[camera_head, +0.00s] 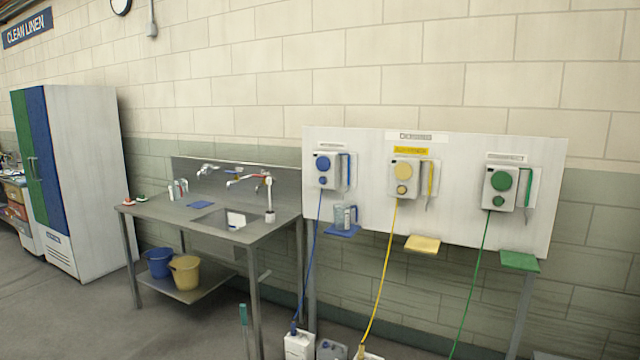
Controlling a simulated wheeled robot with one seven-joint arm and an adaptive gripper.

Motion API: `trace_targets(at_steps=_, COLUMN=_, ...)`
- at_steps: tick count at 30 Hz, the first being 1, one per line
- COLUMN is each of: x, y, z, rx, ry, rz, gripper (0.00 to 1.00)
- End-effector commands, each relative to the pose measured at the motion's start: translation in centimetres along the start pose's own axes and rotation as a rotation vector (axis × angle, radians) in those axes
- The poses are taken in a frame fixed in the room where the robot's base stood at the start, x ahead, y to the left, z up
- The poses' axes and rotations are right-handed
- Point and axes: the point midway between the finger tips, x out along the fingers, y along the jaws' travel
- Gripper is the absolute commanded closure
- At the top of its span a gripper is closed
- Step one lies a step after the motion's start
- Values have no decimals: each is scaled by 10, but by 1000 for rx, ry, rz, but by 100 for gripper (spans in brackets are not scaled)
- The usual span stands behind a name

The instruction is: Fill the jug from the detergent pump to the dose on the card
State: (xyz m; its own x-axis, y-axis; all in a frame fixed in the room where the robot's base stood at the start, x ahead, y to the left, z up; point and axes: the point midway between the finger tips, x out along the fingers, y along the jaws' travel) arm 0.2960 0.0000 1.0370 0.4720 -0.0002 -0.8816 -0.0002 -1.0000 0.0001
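A clear, greyish jug (345,216) stands on a small blue shelf (343,232) below the blue-buttoned pump (326,168). A yellow-buttoned pump (405,177) and a green-buttoned pump (499,189) hang to its right on the same white board. The labels above the pumps are too small to read, and I cannot tell which one is for detergent. I cannot make out a readable dose card. The jug's fill level is not clear. My gripper is not in view.
A yellow shelf (423,244) and a green shelf (519,261) look empty. Hoses run down to containers, including a white one (299,346), on the floor. A steel sink table (160,219) stands left, with buckets (185,272) beneath. Open floor lies front left.

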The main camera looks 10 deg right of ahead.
Motion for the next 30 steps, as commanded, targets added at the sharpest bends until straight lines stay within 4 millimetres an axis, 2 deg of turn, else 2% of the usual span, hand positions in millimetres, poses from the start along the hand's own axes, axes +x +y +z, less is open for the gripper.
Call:
trace_targets(at_steps=14, x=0, y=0, z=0, rx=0, ry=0, rz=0, gripper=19)
trace_targets(at_steps=30, x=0, y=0, z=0, rx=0, ry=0, rz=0, gripper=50)
